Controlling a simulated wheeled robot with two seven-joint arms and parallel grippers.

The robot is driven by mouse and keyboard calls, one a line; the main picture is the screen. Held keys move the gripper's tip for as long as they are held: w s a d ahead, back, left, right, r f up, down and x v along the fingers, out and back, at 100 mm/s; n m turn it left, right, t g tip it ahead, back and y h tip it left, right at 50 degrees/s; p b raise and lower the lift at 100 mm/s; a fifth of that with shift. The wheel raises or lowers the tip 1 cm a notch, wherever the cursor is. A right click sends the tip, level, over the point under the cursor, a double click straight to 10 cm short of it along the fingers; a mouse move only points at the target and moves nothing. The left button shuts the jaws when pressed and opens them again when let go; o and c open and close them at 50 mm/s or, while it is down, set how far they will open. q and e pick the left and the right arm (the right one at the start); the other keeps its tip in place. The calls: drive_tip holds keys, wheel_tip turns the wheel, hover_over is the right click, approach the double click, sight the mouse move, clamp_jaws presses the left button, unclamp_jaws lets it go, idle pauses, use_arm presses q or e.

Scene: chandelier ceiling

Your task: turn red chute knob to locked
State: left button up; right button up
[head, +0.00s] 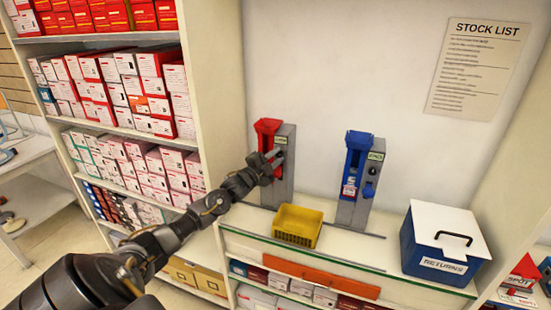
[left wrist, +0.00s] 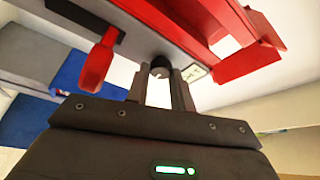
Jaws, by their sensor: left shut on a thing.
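The red chute (head: 267,130) stands on the counter against the wall, with a grey housing (head: 287,182) at its side. My left gripper (head: 276,160) reaches its front from the left. In the left wrist view, the gripper's two fingers (left wrist: 161,88) are shut on a small dark knob (left wrist: 160,66) on the grey housing. The fingers cover part of the knob, and I cannot tell its turn position. A red lever (left wrist: 97,64) sits in a dark slot beside it, and a small pale label (left wrist: 194,72) is on the other side. My right gripper is not in view.
A blue chute (head: 357,150) with its own grey housing stands to the right. A yellow basket (head: 297,226) sits in front, on the counter. A blue returns box (head: 436,245) with a white lid is at the right. Shelves of boxes (head: 130,90) rise at the left.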

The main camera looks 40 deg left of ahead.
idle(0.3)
use_arm(q)
drive_tip(key=o, duration=1)
drive_tip(key=shift+s+a+f+b, duration=0.1)
drive_tip(key=shift+s+f+b, duration=0.3)
drive_tip(key=shift+s, duration=1.4)
drive_tip(key=shift+s+f+b, duration=0.15)
drive_tip(key=shift+s+b, duration=0.5)
drive_tip(key=shift+s, duration=1.1)
drive_tip(key=shift+s+a+f+b, duration=0.1)
drive_tip(key=shift+s+f+b, duration=0.3)
drive_tip(key=shift+s, duration=1.4)
drive_tip(key=shift+d, duration=0.1)
